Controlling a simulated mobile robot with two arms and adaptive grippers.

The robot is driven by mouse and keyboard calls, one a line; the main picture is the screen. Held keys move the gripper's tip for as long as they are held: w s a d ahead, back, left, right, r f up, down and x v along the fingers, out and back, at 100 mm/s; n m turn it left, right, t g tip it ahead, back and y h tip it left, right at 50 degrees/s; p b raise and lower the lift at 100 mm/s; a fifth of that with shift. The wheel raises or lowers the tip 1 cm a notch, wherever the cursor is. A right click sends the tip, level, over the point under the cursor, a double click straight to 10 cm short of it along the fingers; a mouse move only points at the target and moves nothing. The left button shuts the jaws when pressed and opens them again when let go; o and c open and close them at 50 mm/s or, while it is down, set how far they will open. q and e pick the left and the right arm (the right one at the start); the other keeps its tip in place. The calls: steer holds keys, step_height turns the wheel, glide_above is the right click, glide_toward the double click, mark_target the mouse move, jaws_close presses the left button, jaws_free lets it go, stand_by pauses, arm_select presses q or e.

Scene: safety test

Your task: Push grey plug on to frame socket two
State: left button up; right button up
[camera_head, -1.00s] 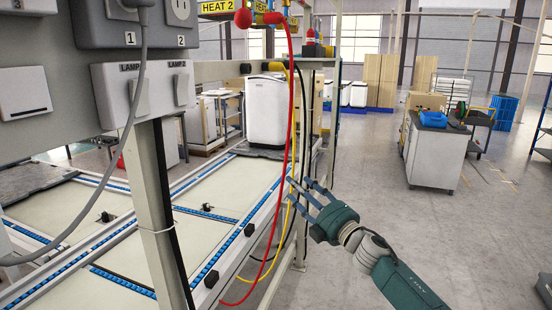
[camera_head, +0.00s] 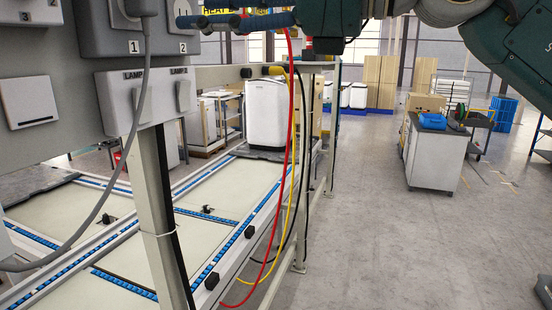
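The grey plug (camera_head: 138,8) sits at socket one on the grey panel, cut off by the top edge, and its grey cable hangs down. Socket two (camera_head: 176,43), marked "2", is to its right; its upper part is partly hidden by my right gripper's fingertips. My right gripper (camera_head: 205,21) reaches in from the upper right with its blue-grey fingers pointing left across socket two, a short way right of the plug. Nothing shows held in it. The finger gap cannot be made out. My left gripper is not in view.
Lamp switches (camera_head: 150,97) sit below the sockets. Red (camera_head: 290,130) and yellow hoses hang right of the panel, below my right gripper. A conveyor frame (camera_head: 232,243) runs below. The floor at right is open, with a white cabinet (camera_head: 432,158) beyond.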

mark_target(152, 0)
steer(key=shift+s+d, duration=0.1)
steer(key=shift+s, duration=0.2)
steer(key=shift+w, duration=0.1)
steer(key=shift+r, duration=0.1)
steer(key=p+x, duration=0.1)
steer(key=x, duration=0.6)
steer(key=shift+p, duration=0.4)
steer(key=shift+x, duration=1.05)
steer(key=shift+b, duration=0.7)
